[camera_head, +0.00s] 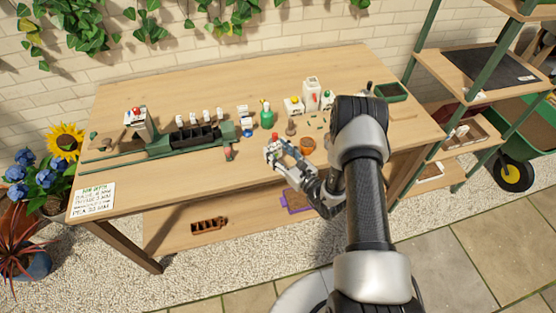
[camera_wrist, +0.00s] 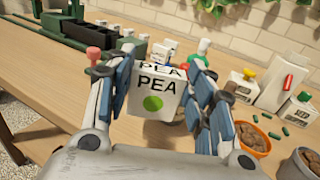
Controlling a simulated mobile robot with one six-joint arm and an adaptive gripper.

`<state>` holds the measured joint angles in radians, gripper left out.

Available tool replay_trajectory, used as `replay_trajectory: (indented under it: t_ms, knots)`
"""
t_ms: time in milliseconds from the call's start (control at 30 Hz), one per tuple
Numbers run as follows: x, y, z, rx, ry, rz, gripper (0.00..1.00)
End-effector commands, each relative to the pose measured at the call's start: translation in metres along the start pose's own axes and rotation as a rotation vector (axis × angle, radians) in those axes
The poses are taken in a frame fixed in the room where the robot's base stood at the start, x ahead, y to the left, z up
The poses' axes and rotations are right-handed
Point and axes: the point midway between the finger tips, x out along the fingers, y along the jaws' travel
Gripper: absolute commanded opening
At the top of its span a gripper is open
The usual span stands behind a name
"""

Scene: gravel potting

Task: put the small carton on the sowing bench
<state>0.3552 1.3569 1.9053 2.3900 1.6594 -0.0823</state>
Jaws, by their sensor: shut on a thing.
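My gripper (camera_head: 285,158) is over the front middle part of the sowing bench (camera_head: 180,187), a long pale wooden table. In the wrist view my gripper (camera_wrist: 167,95) is shut on a small white carton (camera_wrist: 158,105) with "PEA" printed in black and a green dot. The blue-padded fingers are on either side of it. The carton looks roughly upright; I cannot tell whether its bottom touches the bench. In the head view the carton is small and partly hidden by the gripper.
An orange bowl (camera_head: 307,145) of brown pieces stands just right of the gripper. Behind are a green bottle (camera_head: 267,116) and a white bottle (camera_head: 311,93). A green rail machine with a black tray (camera_head: 195,138) stands to the left. The front left bench is largely clear.

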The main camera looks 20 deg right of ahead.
Motion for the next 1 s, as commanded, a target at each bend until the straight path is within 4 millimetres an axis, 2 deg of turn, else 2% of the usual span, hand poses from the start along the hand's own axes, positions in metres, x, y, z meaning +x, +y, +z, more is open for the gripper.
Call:
replay_trajectory:
  t_ms: [267, 667, 700, 1000]
  knots:
    - [0.0, 0.0, -0.039, 0.001, 0.0, 0.0, 0.26]
    - [0.0, 0.0, -0.044, 0.0, -0.001, 0.0, 0.26]
    - [0.0, 0.0, -0.044, 0.0, 0.0, 0.0, 0.5]
    - [0.0, 0.0, -0.043, 0.0, 0.001, 0.0, 0.69]
